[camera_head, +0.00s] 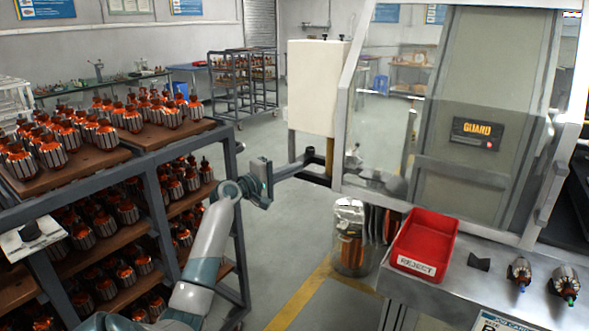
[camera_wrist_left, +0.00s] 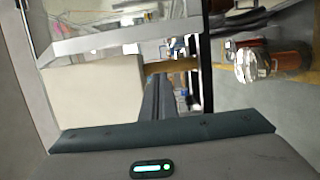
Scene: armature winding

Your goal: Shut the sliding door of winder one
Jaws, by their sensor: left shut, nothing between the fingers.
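Winder one is the large light-grey metal enclosure at the right of the head view, with a clear front panel in a metal frame (camera_head: 350,95). A black and orange GUARD label (camera_head: 477,133) shows on the enclosure's front. I cannot tell exactly how far the sliding door stands open. My left gripper (camera_head: 316,160) is shut and empty, reaching right, with its tips close to the frame's lower left edge. I cannot tell whether they touch it. The left wrist view shows the narrow shut fingers (camera_wrist_left: 155,98) pointing toward the pale metal frame (camera_wrist_left: 110,45). My right gripper is not in view.
A red REJECT bin (camera_head: 425,243) and two armatures (camera_head: 520,272) sit on the bench below the enclosure. A clear cylinder (camera_head: 350,237) stands left of the bench. A rack of armatures (camera_head: 150,165) fills the left side. A white box (camera_head: 312,88) is behind the gripper.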

